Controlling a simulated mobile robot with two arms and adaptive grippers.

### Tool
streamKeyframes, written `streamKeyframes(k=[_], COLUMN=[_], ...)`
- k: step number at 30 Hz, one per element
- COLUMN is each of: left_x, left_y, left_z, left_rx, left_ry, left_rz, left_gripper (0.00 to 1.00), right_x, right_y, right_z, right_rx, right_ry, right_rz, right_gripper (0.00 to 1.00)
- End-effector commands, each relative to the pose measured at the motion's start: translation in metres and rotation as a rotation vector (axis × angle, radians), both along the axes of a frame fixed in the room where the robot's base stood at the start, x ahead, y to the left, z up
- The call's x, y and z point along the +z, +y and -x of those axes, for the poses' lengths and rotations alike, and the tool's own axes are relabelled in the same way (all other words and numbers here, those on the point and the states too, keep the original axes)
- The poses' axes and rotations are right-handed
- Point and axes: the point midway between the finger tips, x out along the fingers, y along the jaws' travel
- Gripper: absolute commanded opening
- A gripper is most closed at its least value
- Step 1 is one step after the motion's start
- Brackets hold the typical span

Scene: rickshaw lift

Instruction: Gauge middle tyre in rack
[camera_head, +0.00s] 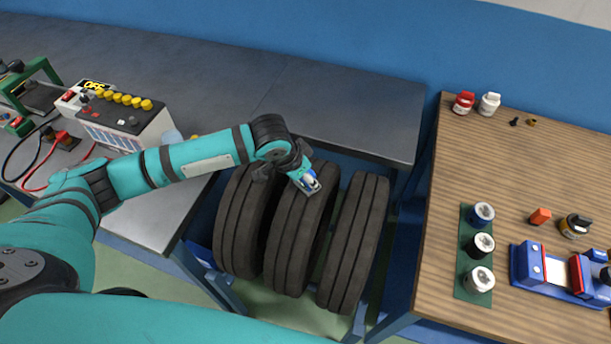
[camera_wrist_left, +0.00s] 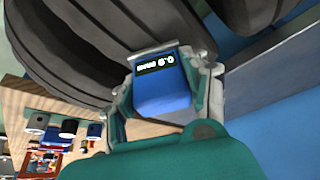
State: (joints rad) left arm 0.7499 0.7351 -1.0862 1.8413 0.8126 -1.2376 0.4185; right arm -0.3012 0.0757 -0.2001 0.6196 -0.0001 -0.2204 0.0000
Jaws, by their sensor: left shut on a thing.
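Three dark tyres stand upright side by side in the blue rack (camera_head: 215,285): a left one (camera_head: 240,225), the middle tyre (camera_head: 297,240) and a right one (camera_head: 353,245). My left gripper (camera_head: 305,178) is over the upper part of the middle tyre, shut on a small blue gauge (camera_head: 311,183). In the left wrist view the gauge (camera_wrist_left: 165,92) sits between the two fingers, its dark display facing the camera with small light digits, close to the tyre tread (camera_wrist_left: 100,45). Whether the gauge touches the tread cannot be told. My right gripper is out of view.
A dark grey workbench (camera_head: 340,100) runs behind the tyres, with a tester box with yellow knobs (camera_head: 125,120) at left. A wooden table (camera_head: 455,180) at right holds a green strip (camera_head: 466,285) with three cans, a blue vise-like tool (camera_head: 560,275) and small bottles (camera_head: 489,103).

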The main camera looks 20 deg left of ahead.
Motion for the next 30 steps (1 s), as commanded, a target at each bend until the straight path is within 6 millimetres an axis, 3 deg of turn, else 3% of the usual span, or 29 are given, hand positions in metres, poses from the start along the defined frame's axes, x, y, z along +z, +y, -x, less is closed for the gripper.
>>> streamKeyframes(k=[30], left_x=[-0.0045], left_y=[0.0002], left_z=[-0.0002], left_rx=[0.000], left_ry=[0.000], left_rz=[0.000], left_gripper=[0.21], right_x=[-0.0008], right_y=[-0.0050], right_z=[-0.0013], right_rx=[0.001], right_ry=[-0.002], right_rz=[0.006], right_gripper=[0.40])
